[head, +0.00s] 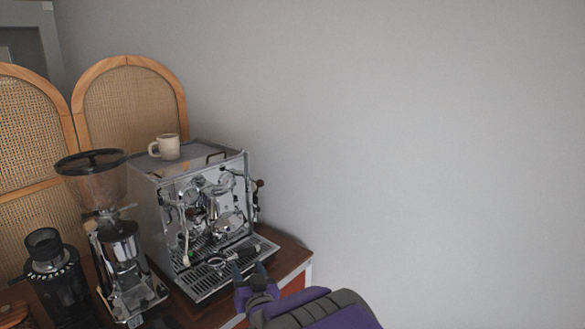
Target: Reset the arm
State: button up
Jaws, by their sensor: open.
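My gripper (250,271) shows at the bottom middle of the head view, at the end of my purple and black arm. Its dark fingers are apart, and I see nothing held between them. The fingertips are in front of the drip tray of the silver espresso machine (153,222). A portafilter with a dark handle (240,256) appears just behind the fingers, at the tray. I cannot tell whether the fingers touch it.
A white mug (166,147) stands on top of the machine. A coffee grinder (120,245) and a smaller black grinder (55,278) stand left of it on the wooden cart (292,257). Rattan panels (125,105) stand behind. The space on the right, before the grey wall (430,140), looks clear.

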jog(key=s+d+f+m+g+h, duration=0.1)
jog(key=s+d+f+g+h, duration=0.15)
jog(key=s+d+g, duration=0.4)
jog(key=s+d+f+g+h, duration=0.2)
jog(key=s+d+g+h, duration=0.1)
jog(key=s+d, duration=0.65)
jog(key=s+d+g, duration=0.3)
jog(key=s, duration=0.6)
jog(key=s+d+r+g+h, duration=0.1)
jog(key=s+d+g, duration=0.2)
jog(key=s, duration=0.6)
jog(key=s+d+m+g, duration=0.1)
jog(key=s+d+g, duration=0.2)
jog(key=s, duration=0.7)
jog(key=shift+d+r, duration=0.25)
jog(key=shift+d, duration=0.15)
